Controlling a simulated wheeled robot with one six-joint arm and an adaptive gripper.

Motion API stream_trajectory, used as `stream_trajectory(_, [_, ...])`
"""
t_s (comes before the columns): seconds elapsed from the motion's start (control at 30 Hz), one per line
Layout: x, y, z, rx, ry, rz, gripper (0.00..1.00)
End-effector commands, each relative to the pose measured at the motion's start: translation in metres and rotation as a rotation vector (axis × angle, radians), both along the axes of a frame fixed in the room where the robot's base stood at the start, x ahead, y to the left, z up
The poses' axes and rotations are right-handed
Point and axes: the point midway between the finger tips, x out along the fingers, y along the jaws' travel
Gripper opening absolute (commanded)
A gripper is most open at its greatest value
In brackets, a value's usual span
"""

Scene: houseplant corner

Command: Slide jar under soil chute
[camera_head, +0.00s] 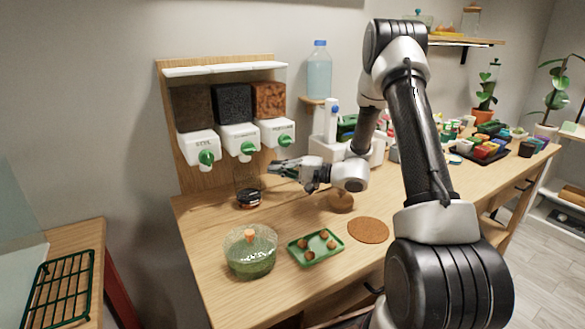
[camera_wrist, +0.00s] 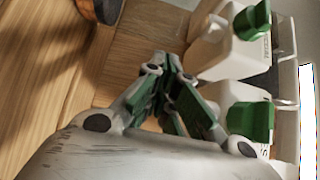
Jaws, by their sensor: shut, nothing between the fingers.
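A clear glass jar (camera_head: 249,192) with dark contents stands upright on the table at the foot of the dispenser board. It appears roughly below the middle chute (camera_head: 239,137), but the exact alignment is hard to tell. The left chute (camera_head: 197,145) has lettering that looks like "SOIL" and a green knob. My gripper (camera_head: 275,167) is to the right of the jar and higher in the picture, below the right chute (camera_head: 276,130). Its fingers are shut and empty. In the wrist view the closed green-padded fingers (camera_wrist: 172,62) point toward the board, beside two white chutes with green knobs.
A glass bowl (camera_head: 250,258) with green contents and a green tray (camera_head: 316,247) of small brown balls stand in front. A round cork mat (camera_head: 368,230) lies to the right. A dark round object (camera_wrist: 100,8) at the wrist view's top edge is unclear.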

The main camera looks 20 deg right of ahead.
Motion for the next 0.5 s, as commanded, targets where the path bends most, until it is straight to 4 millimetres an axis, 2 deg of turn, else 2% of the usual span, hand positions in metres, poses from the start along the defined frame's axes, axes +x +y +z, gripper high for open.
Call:
stream_trajectory(0.2, [-0.003, 0.016, 0.0, 0.0, 0.0, 0.001, 0.0])
stream_trajectory(0.5, [-0.004, 0.017, 0.0, 0.0, 0.0, 0.0, 0.0])
